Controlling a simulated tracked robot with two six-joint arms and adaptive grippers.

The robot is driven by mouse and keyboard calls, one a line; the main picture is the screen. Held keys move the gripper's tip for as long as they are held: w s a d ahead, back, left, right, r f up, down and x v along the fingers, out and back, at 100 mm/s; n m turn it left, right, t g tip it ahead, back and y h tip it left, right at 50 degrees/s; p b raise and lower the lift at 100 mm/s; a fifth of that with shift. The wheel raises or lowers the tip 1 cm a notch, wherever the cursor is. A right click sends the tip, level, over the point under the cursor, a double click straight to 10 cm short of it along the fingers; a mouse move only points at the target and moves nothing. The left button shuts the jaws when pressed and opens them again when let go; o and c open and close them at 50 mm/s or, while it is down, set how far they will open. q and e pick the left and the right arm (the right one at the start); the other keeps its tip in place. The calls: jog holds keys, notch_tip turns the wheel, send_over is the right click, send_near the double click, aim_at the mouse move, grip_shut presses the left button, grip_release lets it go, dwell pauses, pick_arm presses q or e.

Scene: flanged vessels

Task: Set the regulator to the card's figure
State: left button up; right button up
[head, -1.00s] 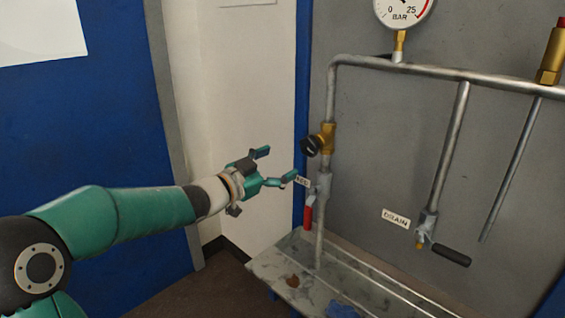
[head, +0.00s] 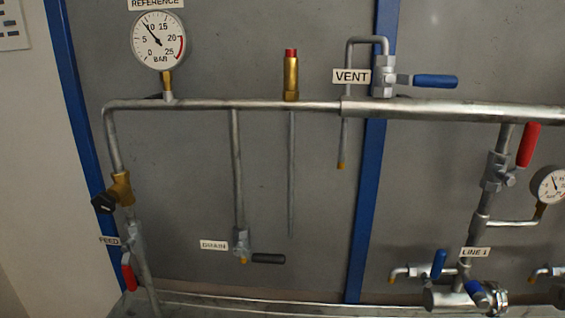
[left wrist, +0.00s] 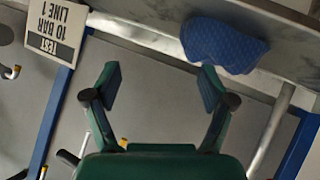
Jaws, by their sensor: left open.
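The regulator (head: 121,188), a brass body with a black knob (head: 103,203), sits on the left riser pipe above the FEED valve. The REFERENCE gauge (head: 158,40) stands on the header pipe; its needle points up and left, seemingly between 5 and 10 bar. The card (left wrist: 55,30) shows in the left wrist view and reads TEST 10 BAR LINE 1. My left gripper (left wrist: 160,82) is open and empty in that view, with the card beyond it at upper left. Neither gripper shows in the head view.
The FEED valve has a red handle (head: 129,277). The DRAIN valve (head: 241,243) has a black handle and the VENT valve (head: 384,78) a blue one. LINE 1 fittings (head: 497,172) stand at right. A blue cloth (left wrist: 225,42) lies near the left gripper.

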pick_arm(q)
jog(key=s+d+f+n+g, duration=0.1)
jog(key=s+f+g, duration=0.2)
jog(key=s, duration=0.5)
jog(key=s+d+f+n+g+y, duration=0.1)
jog(key=s+d+f+g, duration=0.1)
jog(key=s+f, duration=0.4)
jog(key=s+d+f+g, duration=0.2)
jog(key=s+f, duration=0.3)
jog(key=s, duration=0.4)
jog(key=shift+s+d+f+n+g, duration=0.15)
jog(key=shift+s+d+n+g, duration=0.2)
jog(key=shift+g, duration=0.55)
jog(key=shift+a, duration=0.1)
dwell(0.4)
